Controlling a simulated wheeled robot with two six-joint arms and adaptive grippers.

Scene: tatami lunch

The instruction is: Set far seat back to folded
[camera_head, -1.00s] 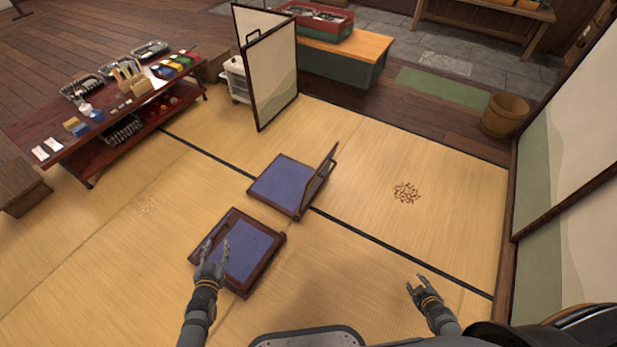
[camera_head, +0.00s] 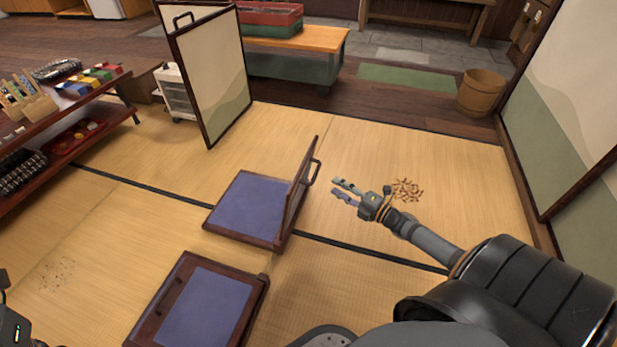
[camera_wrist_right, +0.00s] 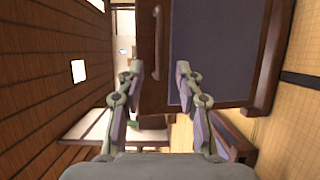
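The far seat (camera_head: 247,208) has a blue-purple cushion in a dark wood frame and stands on the tatami. Its back (camera_head: 299,190) is raised, close to upright, with a dark handle (camera_head: 314,172) on its right side. My right gripper (camera_head: 342,191) is open and empty, just right of the back and apart from it. In the right wrist view the open fingers (camera_wrist_right: 160,68) show in front of a purple panel (camera_wrist_right: 215,45) with dark wood edging; I cannot tell whether they touch it. My left gripper's fingers are not visible; only part of my left arm shows at the lower left.
The near seat (camera_head: 205,308) lies flat in front of the far one. A folding screen (camera_head: 212,75) stands behind, with a low shelf (camera_head: 75,145) at left. A brown patch of small pieces (camera_head: 407,189) and a wooden bucket (camera_head: 481,93) are at right.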

